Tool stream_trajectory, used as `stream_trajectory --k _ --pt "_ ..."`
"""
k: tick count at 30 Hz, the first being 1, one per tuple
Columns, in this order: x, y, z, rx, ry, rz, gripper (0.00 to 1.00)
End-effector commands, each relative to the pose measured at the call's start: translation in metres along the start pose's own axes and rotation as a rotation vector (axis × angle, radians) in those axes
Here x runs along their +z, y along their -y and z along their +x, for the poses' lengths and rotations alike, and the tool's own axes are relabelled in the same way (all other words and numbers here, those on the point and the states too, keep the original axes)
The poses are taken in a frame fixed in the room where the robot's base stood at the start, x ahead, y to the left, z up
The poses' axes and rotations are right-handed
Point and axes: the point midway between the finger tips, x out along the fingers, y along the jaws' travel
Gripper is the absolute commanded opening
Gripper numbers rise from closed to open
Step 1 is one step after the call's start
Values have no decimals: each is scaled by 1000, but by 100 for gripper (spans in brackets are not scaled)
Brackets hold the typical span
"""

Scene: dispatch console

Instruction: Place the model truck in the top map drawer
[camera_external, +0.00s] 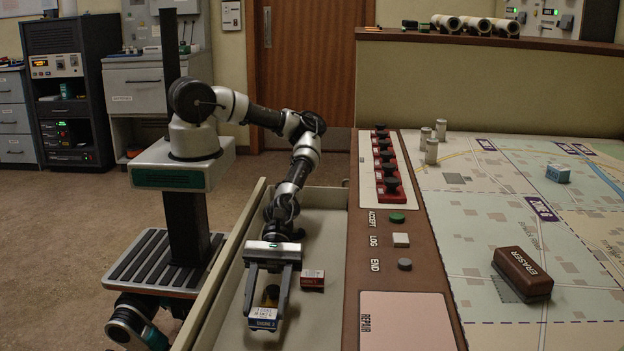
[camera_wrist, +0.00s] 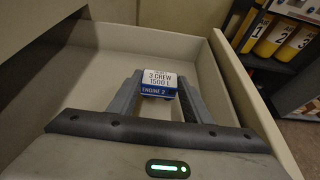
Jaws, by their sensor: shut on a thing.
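The model truck, a small white and blue block marked ENGINE 2 (camera_external: 263,318), is between the fingers of my gripper (camera_external: 268,300). My gripper is shut on it, and the fingers point down into the open drawer (camera_external: 230,300). The truck also shows in the wrist view (camera_wrist: 158,84), its label facing up between the fingertips. I cannot tell whether it touches the drawer floor.
The console top (camera_external: 420,285) with red-based switches (camera_external: 387,165) borders the drawer on the right. Yellow numbered cylinders (camera_wrist: 272,38) stand beyond the drawer wall.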

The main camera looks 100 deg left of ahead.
Motion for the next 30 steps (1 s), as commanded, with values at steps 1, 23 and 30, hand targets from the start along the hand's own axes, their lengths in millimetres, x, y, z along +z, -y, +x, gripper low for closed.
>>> stream_trajectory --k 1,23,30 --pt "-7 0 3 1 0 -2 23" --pt "-31 0 12 1 -1 0 63" --pt "-28 0 11 1 -1 0 63"
